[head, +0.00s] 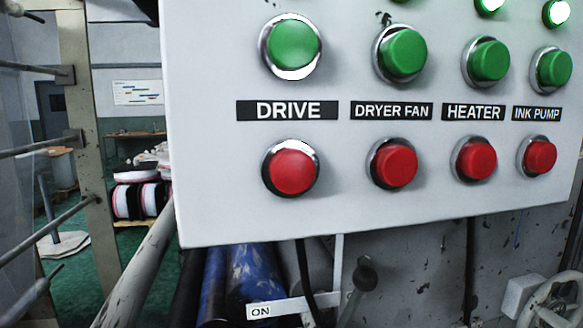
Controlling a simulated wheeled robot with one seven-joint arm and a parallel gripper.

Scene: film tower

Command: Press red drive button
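The red drive button (292,171) is round with a silver rim. It sits on the light grey control panel (230,215), straight below the black DRIVE label (287,110). A green button (294,45) is above the same label. The drive column is the leftmost on the panel. I cannot tell from this view whether the red button is pushed in. My gripper is not in view, and nothing covers the red drive button.
More red buttons, for the dryer fan (395,166), heater (475,158) and ink pump (539,156), are in the same row. A lever with an ON plate (260,311) is below the panel. Metal rods (40,147) stick out at left.

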